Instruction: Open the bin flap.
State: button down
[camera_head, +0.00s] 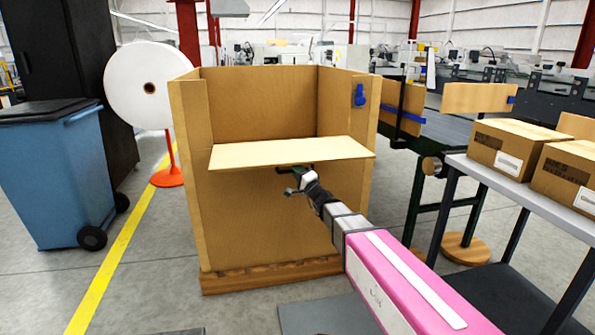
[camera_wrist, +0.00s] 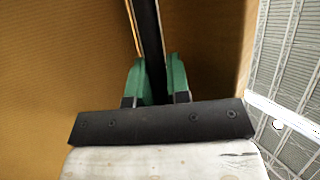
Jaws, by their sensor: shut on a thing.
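The bin (camera_head: 235,225) is a large, open-topped cardboard box on a wooden pallet. Its flap (camera_head: 290,153) is a pale panel at the front wall, sticking out roughly level toward me. My gripper (camera_head: 294,181) is just under the flap's front edge, near its middle. In the wrist view, my gripper's green fingers (camera_wrist: 157,78) are closed on a dark strip (camera_wrist: 148,35) that appears to be part of the flap, with brown cardboard on both sides. The exact contact is partly hidden under the flap in the head view.
A blue wheeled bin (camera_head: 55,185) and a white roll (camera_head: 150,85) on an orange stand are at left. A table (camera_head: 500,182) with cartons (camera_head: 510,150) and a conveyor are at right. The floor left of the yellow line's near end is clear.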

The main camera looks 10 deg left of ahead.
jog(key=c, duration=1.1)
grip_release()
jog(key=v, duration=1)
jog(key=shift+s+d+f, duration=0.2)
jog(key=shift+s+d, duration=0.05)
